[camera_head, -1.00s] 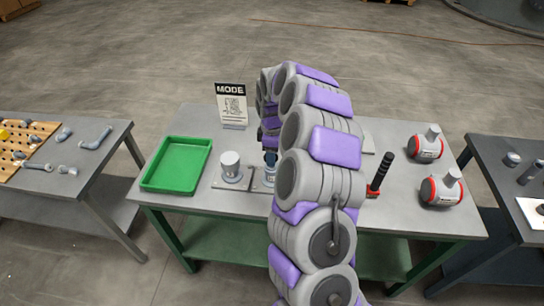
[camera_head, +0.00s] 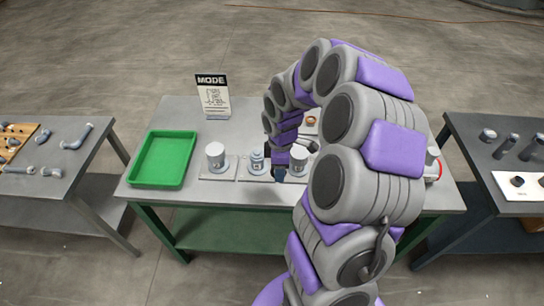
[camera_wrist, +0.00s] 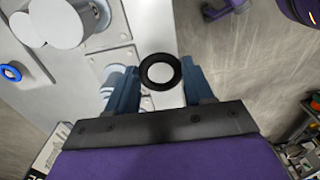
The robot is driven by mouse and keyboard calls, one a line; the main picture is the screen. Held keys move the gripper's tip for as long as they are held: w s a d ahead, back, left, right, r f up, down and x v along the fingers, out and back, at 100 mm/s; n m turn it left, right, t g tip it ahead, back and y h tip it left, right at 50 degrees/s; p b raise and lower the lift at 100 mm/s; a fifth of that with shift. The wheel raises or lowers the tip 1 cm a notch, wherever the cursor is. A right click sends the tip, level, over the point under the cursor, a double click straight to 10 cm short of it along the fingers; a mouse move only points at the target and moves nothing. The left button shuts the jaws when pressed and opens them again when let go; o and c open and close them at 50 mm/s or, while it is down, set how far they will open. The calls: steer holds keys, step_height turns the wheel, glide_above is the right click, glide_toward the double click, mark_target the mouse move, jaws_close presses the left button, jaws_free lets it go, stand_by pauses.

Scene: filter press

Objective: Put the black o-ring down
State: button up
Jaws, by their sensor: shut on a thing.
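The black o-ring (camera_wrist: 160,57) is held between the two blue fingertips of my gripper (camera_wrist: 160,75) in the wrist view. My gripper is shut on it, and the ring hangs over the pale table surface. In the head view my gripper (camera_head: 280,173) is at the front part of the middle table (camera_head: 330,190), beside the white cylinders. The o-ring cannot be made out in the head view.
A green tray (camera_head: 162,160) lies at the table's left. A white cylinder (camera_head: 215,155) and a smaller blue-ringed fitting (camera_head: 256,160) stand on grey plates. A blue ring (camera_wrist: 11,73) shows in the wrist view. A MODE sign (camera_head: 212,97) stands behind. My arm hides the table's right part.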

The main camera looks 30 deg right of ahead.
steer(key=shift+s, duration=0.75)
steer(key=w+a+r+m, duration=0.2)
steer(key=w+a+m, duration=0.9)
steer(key=a, duration=0.5)
steer(key=shift+w+a+r, duration=0.2)
steer(key=shift+w+a, duration=0.1)
steer(key=shift+w, duration=0.2)
